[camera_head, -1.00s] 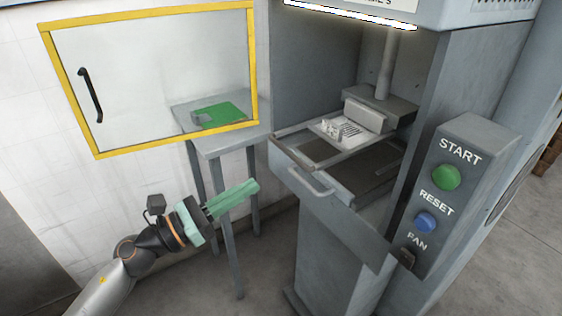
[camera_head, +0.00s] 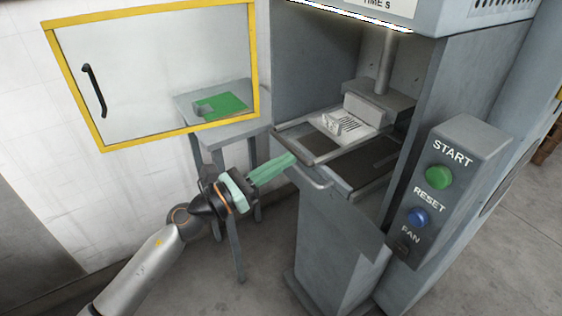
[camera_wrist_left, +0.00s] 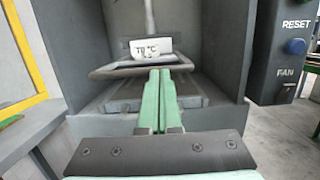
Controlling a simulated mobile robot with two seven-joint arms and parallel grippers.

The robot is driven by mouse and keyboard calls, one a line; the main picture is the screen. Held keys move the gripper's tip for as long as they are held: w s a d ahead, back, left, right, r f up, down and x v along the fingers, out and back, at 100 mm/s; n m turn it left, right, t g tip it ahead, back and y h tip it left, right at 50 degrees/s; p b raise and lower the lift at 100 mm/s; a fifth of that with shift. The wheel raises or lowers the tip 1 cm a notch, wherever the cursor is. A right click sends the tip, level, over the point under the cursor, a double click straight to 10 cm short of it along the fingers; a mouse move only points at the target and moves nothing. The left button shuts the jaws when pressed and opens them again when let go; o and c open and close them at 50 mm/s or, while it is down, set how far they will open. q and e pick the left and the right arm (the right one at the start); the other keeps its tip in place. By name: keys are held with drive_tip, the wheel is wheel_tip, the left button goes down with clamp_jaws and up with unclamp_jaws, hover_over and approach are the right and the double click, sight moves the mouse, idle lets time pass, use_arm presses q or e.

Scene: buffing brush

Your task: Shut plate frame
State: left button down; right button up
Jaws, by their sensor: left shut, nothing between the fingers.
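My right gripper is out of view.
A yellow-edged clear door (camera_head: 150,75) stands open at left, before a small table (camera_head: 228,133) with a green item (camera_head: 222,106). A press block (camera_head: 378,102) hangs behind the plate. A button panel (camera_head: 452,175) stands at right.

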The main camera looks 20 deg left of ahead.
use_arm(q)
drive_tip(key=x, duration=0.2)
drive_tip(key=f+x, duration=0.1)
drive_tip(key=x, duration=0.5)
drive_tip(key=shift+w+f, duration=0.1)
drive_tip(key=shift+f, duration=0.15)
drive_tip(key=shift+w+d, duration=0.1)
drive_tip(key=shift+d, duration=0.05)
drive_tip(key=shift+r, duration=0.2)
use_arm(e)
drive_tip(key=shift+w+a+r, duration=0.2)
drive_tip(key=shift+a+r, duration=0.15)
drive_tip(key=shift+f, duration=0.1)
